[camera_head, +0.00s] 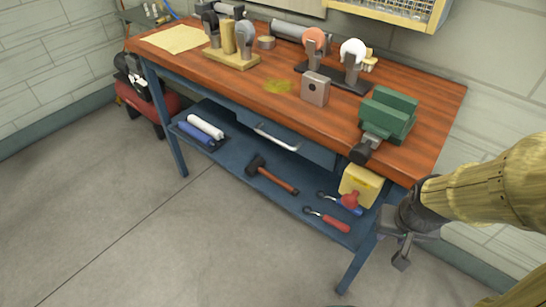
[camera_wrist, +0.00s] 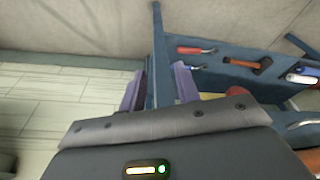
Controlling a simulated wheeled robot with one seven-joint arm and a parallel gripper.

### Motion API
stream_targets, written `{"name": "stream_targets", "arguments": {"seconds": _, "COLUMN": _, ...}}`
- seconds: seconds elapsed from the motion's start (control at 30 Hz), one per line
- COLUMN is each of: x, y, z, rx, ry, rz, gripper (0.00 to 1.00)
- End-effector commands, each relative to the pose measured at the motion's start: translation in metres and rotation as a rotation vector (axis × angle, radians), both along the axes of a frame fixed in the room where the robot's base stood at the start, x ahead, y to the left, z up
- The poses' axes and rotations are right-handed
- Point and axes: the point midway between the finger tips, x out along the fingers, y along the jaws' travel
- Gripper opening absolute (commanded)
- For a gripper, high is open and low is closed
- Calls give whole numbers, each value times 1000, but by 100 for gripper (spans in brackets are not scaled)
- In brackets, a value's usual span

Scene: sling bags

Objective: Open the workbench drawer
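The workbench (camera_head: 430,125) has a reddish wooden top and a blue metal frame. Its blue drawer (camera_head: 315,152) sits under the front edge of the top and looks shut. A pale bar handle (camera_head: 277,138) runs along the drawer front. My gripper (camera_head: 402,250) is at the lower right, beside the bench's right front leg and well to the right of the handle. In the wrist view my gripper (camera_wrist: 158,84) has its two fingers apart with nothing held. A blue bench leg shows between them, but I cannot tell how close it is.
A green vise (camera_head: 388,115) overhangs the bench's front edge near the right end. The grey floor (camera_head: 170,245) in front is clear.

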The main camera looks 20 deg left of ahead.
Motion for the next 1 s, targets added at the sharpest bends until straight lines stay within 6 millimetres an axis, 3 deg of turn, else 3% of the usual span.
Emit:
{"name": "stream_targets", "arguments": {"seconds": 0.03, "x": 0, "y": 0, "z": -27, "rx": 0, "ry": 0, "rz": 0, "gripper": 32}}
{"name": "stream_targets", "arguments": {"seconds": 0.67, "x": 15, "y": 16, "z": -179, "rx": 31, "ry": -78, "rz": -30, "gripper": 32}}
{"name": "stream_targets", "arguments": {"seconds": 0.87, "x": 37, "y": 42, "z": -211, "rx": 95, "ry": -200, "rz": -80, "gripper": 32}}
{"name": "stream_targets", "arguments": {"seconds": 1.0, "x": 63, "y": 84, "z": -211, "rx": 217, "ry": -370, "rz": -153, "gripper": 32}}
